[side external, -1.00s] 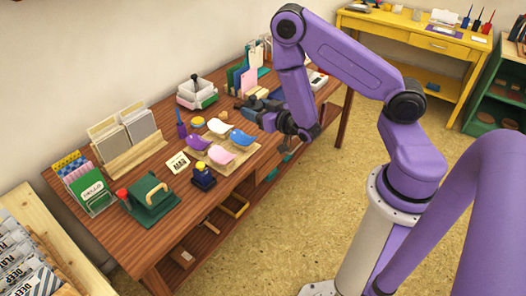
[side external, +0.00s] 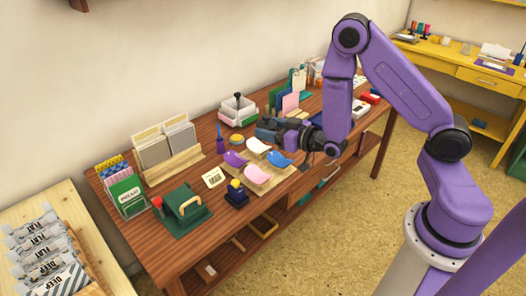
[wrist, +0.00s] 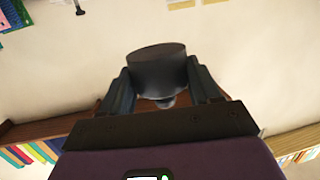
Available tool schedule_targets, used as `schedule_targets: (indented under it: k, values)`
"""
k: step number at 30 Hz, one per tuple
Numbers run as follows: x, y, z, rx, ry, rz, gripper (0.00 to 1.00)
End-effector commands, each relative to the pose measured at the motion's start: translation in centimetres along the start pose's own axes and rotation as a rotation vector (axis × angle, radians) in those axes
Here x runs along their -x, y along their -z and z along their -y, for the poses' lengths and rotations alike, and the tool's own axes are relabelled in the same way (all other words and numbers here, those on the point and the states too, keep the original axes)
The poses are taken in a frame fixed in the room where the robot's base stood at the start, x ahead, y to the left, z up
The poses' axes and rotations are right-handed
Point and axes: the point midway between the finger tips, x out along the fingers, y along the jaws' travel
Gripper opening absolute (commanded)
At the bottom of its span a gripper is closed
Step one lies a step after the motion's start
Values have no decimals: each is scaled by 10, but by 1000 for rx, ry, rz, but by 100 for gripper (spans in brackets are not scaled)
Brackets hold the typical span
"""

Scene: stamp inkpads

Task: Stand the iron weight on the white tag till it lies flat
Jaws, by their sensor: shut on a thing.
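My gripper (wrist: 160,82) is shut on the iron weight, a dark grey cylinder (wrist: 158,66) that sits between the two fingers in the wrist view. In the side view my gripper (side external: 272,131) reaches left over the table, just behind the tags, and the weight is hard to tell from the dark fingers. The white tag (side external: 258,145) is curled and lies at the back of a pale board (side external: 282,180), with a purple tag (side external: 235,159), a blue tag (side external: 279,159) and a pink tag (side external: 256,175) around it. The weight appears above the board, apart from the tag.
A white box (side external: 237,112) is behind.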

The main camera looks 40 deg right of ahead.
Motion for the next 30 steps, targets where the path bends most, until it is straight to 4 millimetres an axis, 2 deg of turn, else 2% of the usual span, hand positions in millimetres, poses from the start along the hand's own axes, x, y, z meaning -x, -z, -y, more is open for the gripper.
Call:
schedule_targets:
  k: [6, 15, 23, 30]
  values:
    - [-20, 2, -10, 19, 119, -10, 0]
    - [-31, 0, -29, 46, 289, -10, 0]
    - [-27, -4, -51, 68, 432, -9, 0]
    - [-13, -12, -72, 87, 553, -7, 0]
